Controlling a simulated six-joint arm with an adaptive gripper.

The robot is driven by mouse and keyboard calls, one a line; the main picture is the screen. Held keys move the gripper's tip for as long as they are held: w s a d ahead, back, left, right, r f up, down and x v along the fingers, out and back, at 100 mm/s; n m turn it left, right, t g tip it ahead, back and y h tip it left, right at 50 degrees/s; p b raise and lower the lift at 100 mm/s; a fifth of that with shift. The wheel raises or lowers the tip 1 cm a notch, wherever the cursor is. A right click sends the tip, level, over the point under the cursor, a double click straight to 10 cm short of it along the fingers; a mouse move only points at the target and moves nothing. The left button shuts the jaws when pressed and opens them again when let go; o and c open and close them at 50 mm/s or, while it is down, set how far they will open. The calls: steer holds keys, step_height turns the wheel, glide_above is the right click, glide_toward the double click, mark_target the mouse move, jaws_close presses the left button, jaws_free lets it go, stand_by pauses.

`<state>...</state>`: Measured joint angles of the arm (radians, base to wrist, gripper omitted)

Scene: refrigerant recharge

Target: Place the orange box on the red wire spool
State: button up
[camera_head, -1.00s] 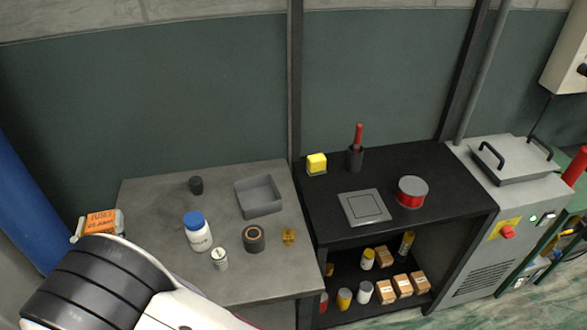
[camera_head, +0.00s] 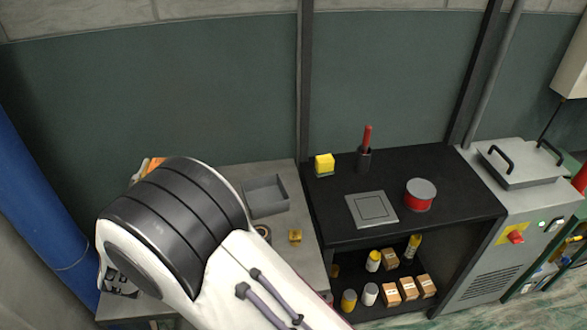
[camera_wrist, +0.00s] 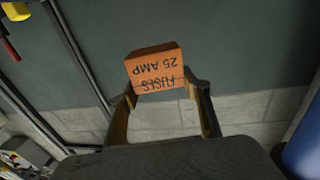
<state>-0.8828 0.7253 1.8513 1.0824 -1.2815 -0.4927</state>
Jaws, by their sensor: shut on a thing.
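The orange box (camera_wrist: 156,68), printed "FUSES 25 AMP", is between the fingertips of my gripper (camera_wrist: 163,92) in the wrist view, with the wall behind it. My gripper is shut on it. In the head view only an orange edge of the box (camera_head: 154,164) shows behind my arm, at the left above the grey table. The rest of the box and most of the gripper are hidden there. The red wire spool (camera_head: 420,195), with a grey top, stands upright on the black workbench, far to the right of the box.
A flat grey square plate (camera_head: 371,209) lies left of the spool. A yellow block (camera_head: 324,164) and a dark cup with a red-handled tool (camera_head: 364,154) stand behind. A grey tray (camera_head: 266,196) sits on the grey table. A grey machine (camera_head: 520,185) stands to the right.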

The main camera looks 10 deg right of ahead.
steer(key=w+d+m+g+h, duration=0.1)
steer(key=w+d+m+h, duration=0.15)
steer(key=d, duration=0.95)
steer(key=w+d+m+g+h, duration=0.2)
steer(key=w+d+h, duration=0.15)
steer(key=d, duration=0.85)
steer(key=w+d+m+g+h, duration=0.1)
steer(key=w+d+m+h, duration=0.15)
steer(key=d, duration=1.05)
steer(key=s+d+m+g+h, duration=0.2)
steer(key=s+d, duration=0.2)
steer(key=d, duration=0.7)
steer(key=s+d+m+g+h, duration=0.1)
steer(key=s+d+g+h, duration=0.15)
steer(key=d, duration=0.75)
steer(key=s+d+m+g+h, duration=0.1)
steer(key=s+d+m+g, duration=0.2)
steer(key=d, duration=0.8)
steer(key=shift+n+t, duration=0.25)
steer(key=shift+n, duration=0.15)
steer(key=shift+s+a+f, duration=0.1)
steer(key=shift+s+f, duration=0.05)
steer(key=shift+f, duration=0.65)
steer(key=shift+s+a+f, duration=0.1)
steer(key=shift+f, duration=0.75)
steer(key=shift+s+a+f, duration=0.1)
steer(key=shift+s+f, duration=0.05)
steer(key=shift+f, duration=0.65)
steer(key=shift+f, duration=0.15)
steer(key=shift+f, duration=3)
